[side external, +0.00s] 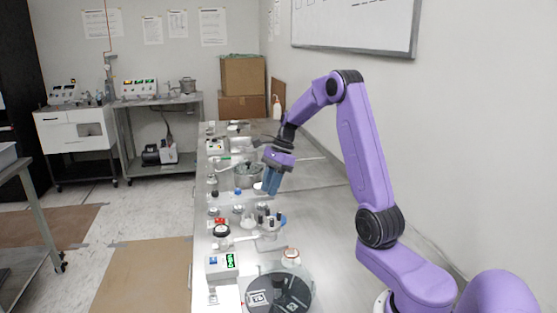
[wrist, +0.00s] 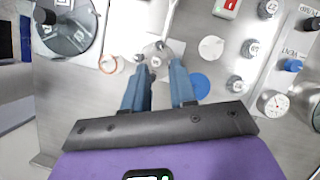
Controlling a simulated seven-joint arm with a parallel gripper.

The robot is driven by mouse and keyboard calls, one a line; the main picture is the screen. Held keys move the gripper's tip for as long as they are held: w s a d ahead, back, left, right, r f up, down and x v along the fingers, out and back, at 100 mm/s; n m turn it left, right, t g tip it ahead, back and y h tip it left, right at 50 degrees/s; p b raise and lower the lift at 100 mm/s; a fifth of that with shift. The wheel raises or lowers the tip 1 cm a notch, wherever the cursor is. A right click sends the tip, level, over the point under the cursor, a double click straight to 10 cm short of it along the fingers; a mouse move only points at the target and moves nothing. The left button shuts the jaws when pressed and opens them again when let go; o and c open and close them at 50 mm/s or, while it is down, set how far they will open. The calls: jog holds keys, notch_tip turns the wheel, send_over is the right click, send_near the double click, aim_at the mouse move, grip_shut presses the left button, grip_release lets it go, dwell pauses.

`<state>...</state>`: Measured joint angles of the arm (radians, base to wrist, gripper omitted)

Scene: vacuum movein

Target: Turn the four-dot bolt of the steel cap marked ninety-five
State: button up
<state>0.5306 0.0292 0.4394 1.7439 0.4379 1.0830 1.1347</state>
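In the wrist view a round steel cap (wrist: 156,54) with small dark bolts around its edge lies just beyond and between my fingertips. Its marking and the dots on the bolts are too small to read. In the side view a small vessel with several posts on top (side external: 269,236) stands in front of my gripper; this appears to be the same part. My gripper (side external: 271,188) points down above the bench, behind that vessel. Its two blue fingers stand apart with nothing between them, and the gap (wrist: 158,72) shows in the wrist view.
A dark round plate (side external: 279,292) lies at the bench's near end. A small jar with an orange ring (side external: 290,257) stands behind it. A steel pot (side external: 248,174) stands beside my gripper. A blue disc (wrist: 201,86) lies right of my fingers.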

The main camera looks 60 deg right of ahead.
aim_at(261, 215)
jog(key=v, duration=0.9)
jog(key=shift+o, duration=1.5)
jog(key=shift+s+a, duration=0.1)
jog(key=shift+s, duration=0.05)
jog(key=a+f+m, duration=0.2)
jog(key=f, duration=0.3)
jog(key=w+a+f+m+t+h, duration=0.1)
jog(key=a+f+m, duration=0.1)
jog(key=f, duration=0.4)
jog(key=w+a+f+m, duration=0.1)
jog(key=a+f+m, duration=0.1)
jog(key=f, duration=0.3)
jog(key=shift+w+a+f+t, duration=0.15)
jog(key=shift+w+t, duration=0.05)
jog(key=shift+t, duration=0.2)
grip_shut()
